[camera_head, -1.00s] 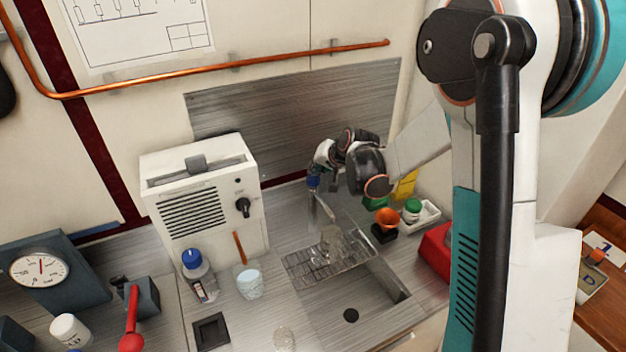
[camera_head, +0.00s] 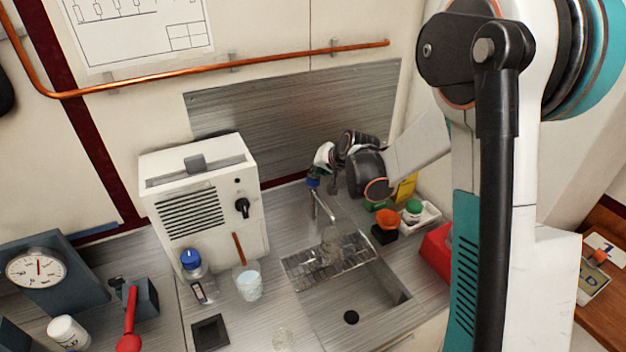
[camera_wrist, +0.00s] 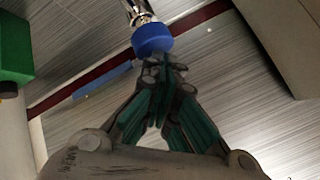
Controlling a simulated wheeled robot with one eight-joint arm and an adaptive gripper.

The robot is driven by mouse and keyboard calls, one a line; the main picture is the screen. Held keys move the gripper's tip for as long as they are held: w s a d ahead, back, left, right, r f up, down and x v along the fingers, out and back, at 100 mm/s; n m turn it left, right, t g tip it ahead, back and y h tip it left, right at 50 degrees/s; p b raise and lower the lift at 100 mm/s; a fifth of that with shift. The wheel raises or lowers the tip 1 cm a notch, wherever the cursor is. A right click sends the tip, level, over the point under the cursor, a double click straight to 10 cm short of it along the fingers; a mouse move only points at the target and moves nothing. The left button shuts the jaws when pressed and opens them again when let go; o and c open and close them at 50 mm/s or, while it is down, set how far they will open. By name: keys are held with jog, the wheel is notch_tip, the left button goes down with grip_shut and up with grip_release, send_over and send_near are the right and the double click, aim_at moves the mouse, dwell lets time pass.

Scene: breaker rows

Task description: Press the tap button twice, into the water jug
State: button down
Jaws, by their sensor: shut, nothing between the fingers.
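The chrome tap (camera_head: 323,206) stands at the back of the sink with a blue button (camera_head: 313,181) on top. The blue button (camera_wrist: 152,39) also shows large in the wrist view. My gripper (camera_wrist: 165,65) is shut and empty, its fingertips at the button's edge; I cannot tell whether they touch it. In the head view my gripper is small, just above the button. A clear glass vessel, apparently the water jug (camera_head: 332,243), stands on the wire rack under the spout. Its water level is too small to make out.
The wire rack (camera_head: 300,271) spans part of the sink (camera_head: 376,308). An orange funnel (camera_head: 386,218), a white tray (camera_head: 429,218) and a red box (camera_head: 437,248) sit right of the tap. A white heater-like box (camera_head: 205,205), a blue-capped bottle (camera_head: 196,274) and a beaker (camera_head: 249,285) stand left.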

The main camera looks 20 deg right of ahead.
jog(key=shift+f+b, duration=0.55)
jog(key=shift+f, duration=0.15)
dwell(0.5)
jog(key=shift+r, duration=0.2)
jog(key=shift+r+p, duration=0.8)
jog(key=shift+r, duration=0.4)
jog(key=shift+r+p, duration=1.45)
jog(key=shift+r, duration=1)
